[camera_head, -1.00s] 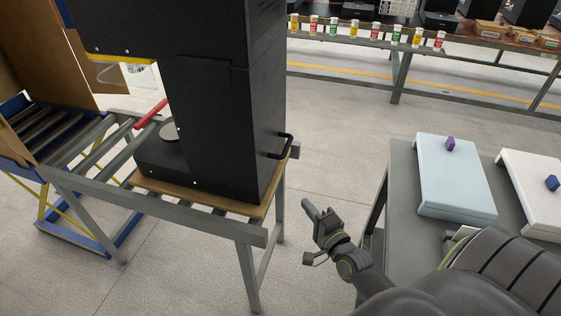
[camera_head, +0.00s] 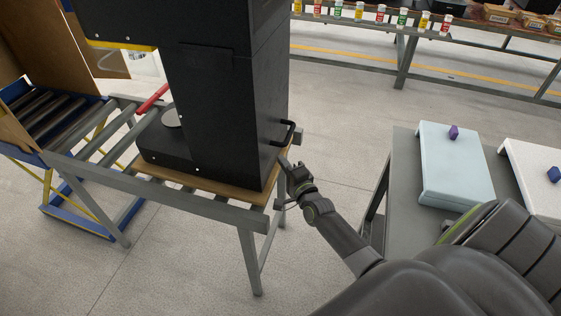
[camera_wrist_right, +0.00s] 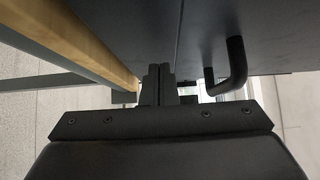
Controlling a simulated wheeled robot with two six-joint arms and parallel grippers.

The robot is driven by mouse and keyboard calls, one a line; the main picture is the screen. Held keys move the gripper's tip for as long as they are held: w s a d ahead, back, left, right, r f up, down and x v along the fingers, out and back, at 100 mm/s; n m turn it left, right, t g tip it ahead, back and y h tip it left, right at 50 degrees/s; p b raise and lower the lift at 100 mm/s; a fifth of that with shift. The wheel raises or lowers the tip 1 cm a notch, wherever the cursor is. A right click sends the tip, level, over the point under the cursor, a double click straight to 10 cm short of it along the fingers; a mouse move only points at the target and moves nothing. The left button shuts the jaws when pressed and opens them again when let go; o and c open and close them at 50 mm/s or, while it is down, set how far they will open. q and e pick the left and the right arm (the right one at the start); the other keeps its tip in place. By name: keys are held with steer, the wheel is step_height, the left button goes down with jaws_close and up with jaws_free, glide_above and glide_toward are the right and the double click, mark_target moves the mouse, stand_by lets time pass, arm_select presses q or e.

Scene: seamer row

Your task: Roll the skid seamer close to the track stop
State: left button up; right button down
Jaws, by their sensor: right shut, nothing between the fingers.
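The skid seamer (camera_head: 225,120) is a tall black machine standing upright on a wooden skid (camera_head: 225,194) on a grey roller track (camera_head: 190,203). Its black handle (camera_head: 289,133) is on the right side; the handle also shows in the wrist view (camera_wrist_right: 236,68). A red bar (camera_head: 152,99) crosses the track left of the seamer and looks like the track stop. My right gripper (camera_head: 288,164) is shut and empty, just below the handle at the skid's right end. In the wrist view its fingers (camera_wrist_right: 159,84) point toward the black panel; I cannot tell whether they touch. My left gripper is not in view.
A blue-framed roller table (camera_head: 45,130) with cardboard stands at the left. A grey table (camera_head: 405,185) with a pale blue lidded case (camera_head: 455,175) and a white one is at the right. A back bench holds small cups. Open floor lies behind the seamer.

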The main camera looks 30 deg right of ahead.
steer(key=shift+w+a, duration=0.35)
steer(key=shift+w, duration=0.05)
